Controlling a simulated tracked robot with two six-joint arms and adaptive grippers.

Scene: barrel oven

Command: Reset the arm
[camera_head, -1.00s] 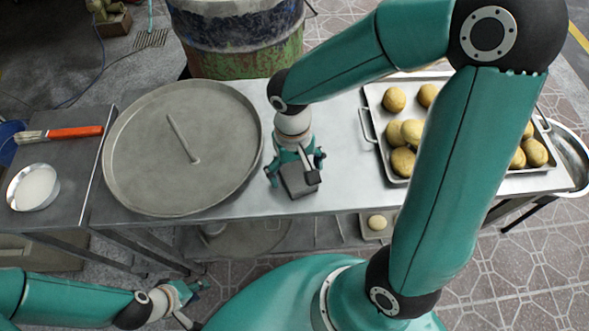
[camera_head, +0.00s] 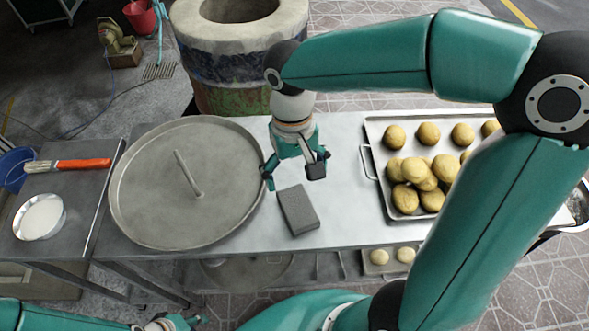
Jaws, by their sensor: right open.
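My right gripper (camera_head: 293,175) is open and empty above the metal table (camera_head: 345,205), with its fingers spread. A grey rectangular block (camera_head: 298,210) lies on the table just in front of it, apart from the fingers. My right arm bends up and over from the lower right to reach there. My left gripper (camera_head: 173,323) shows only in part at the bottom edge, so its jaws cannot be made out.
A large round metal lid (camera_head: 150,205) with a bar handle lies left of the block. A tray (camera_head: 376,195) of several buns stands right. A brush (camera_head: 75,164) and a white-filled bowl (camera_head: 40,217) are far left. A barrel oven (camera_head: 240,65) stands behind.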

